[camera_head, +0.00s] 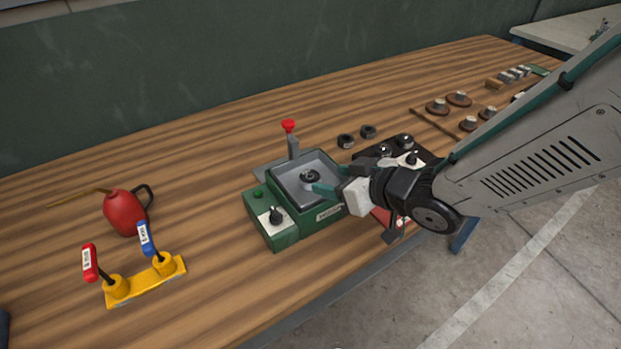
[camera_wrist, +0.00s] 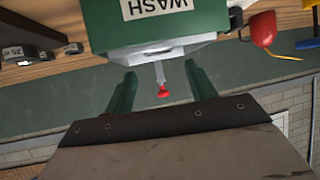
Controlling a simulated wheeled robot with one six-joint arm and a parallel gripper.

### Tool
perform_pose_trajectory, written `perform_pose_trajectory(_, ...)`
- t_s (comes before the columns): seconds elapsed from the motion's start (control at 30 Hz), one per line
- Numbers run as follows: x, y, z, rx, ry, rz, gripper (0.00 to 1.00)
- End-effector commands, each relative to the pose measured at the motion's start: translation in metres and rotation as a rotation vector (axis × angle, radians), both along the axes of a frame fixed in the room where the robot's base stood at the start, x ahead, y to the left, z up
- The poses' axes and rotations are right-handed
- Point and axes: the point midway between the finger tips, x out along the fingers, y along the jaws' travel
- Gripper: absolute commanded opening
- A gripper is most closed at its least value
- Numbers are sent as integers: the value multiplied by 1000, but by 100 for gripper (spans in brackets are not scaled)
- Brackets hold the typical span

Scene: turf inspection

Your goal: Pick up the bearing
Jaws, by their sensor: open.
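A dark ring-shaped bearing (camera_head: 310,176) lies in the grey tray of a green wash unit (camera_head: 284,234) on the bench. My gripper (camera_head: 324,190) reaches in from the right, its teal finger over the tray close beside the bearing. Whether it touches is unclear. In the wrist view my gripper (camera_wrist: 162,82) shows two teal fingers spread apart with nothing held between them. The green unit (camera_wrist: 160,28), labelled WASH, fills the top there, and the bearing is not visible. Two more dark rings, a nearer one (camera_head: 346,141) and a farther one (camera_head: 368,131), lie behind the unit.
A red-knobbed lever (camera_head: 289,127) stands at the unit's back. A red oil can (camera_head: 126,212) and a yellow base (camera_head: 146,282) with red and blue handles are at left. A black block (camera_head: 380,151) with knobs and several brown discs (camera_head: 437,106) are at right.

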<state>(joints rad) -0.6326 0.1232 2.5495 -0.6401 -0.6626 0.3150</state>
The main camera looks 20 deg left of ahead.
Motion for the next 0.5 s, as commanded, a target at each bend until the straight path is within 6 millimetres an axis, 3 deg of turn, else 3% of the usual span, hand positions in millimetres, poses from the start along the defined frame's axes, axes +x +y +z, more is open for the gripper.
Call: perform_pose_trajectory(0.5, 26, 46, -32, 0, -1, -2, 56)
